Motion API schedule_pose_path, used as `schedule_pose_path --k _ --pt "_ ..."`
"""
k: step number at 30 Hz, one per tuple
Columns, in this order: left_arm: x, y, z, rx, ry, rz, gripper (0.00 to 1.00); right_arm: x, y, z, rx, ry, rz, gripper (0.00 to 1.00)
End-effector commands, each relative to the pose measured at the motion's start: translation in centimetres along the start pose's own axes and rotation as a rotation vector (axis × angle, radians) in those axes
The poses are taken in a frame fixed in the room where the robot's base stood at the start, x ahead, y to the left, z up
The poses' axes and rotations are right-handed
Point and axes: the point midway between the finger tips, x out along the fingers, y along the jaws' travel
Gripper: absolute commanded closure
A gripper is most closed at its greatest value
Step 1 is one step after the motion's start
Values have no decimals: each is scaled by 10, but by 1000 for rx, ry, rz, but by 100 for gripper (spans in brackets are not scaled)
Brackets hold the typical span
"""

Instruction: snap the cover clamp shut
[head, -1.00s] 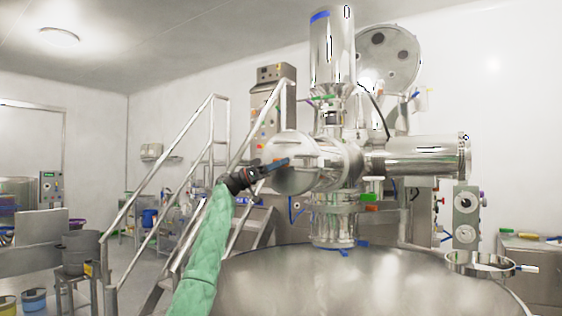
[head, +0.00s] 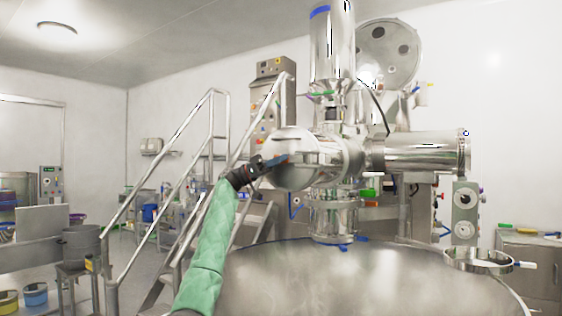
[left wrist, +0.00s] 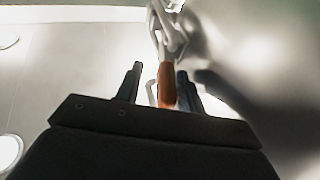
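The round polished cover (head: 292,140) closes the near end of the steel housing at the middle of the head view. My left gripper (head: 276,161) reaches up to its lower left side. In the left wrist view, a metal clamp (left wrist: 170,35) with an orange lever handle (left wrist: 167,85) stands beside the curved steel surface. The fingers of my left gripper (left wrist: 159,86) are open on both sides of the orange handle. The right finger is close to it and a gap shows at the left. The far end of the clamp is partly cut off. My right gripper is out of view.
A large steel vessel (head: 340,280) fills the lower front. A stair with steel handrails (head: 180,140) stands left of my arm. A vertical steel cylinder (head: 332,50) and a horizontal steel tube (head: 425,155) join the housing. A control cabinet (head: 270,95) is behind.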

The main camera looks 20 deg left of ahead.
Motion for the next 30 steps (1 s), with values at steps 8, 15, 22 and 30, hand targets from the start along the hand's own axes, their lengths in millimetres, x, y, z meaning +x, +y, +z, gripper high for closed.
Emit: schedule_pose_path --k 8,15,22,30 --pt "-8 0 0 0 1 -2 62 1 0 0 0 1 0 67" --pt "-43 -1 1 0 1 -2 62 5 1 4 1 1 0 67" --pt "-71 -1 1 0 0 -1 62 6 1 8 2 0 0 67" --pt "-79 -1 1 0 0 0 62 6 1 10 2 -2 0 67"
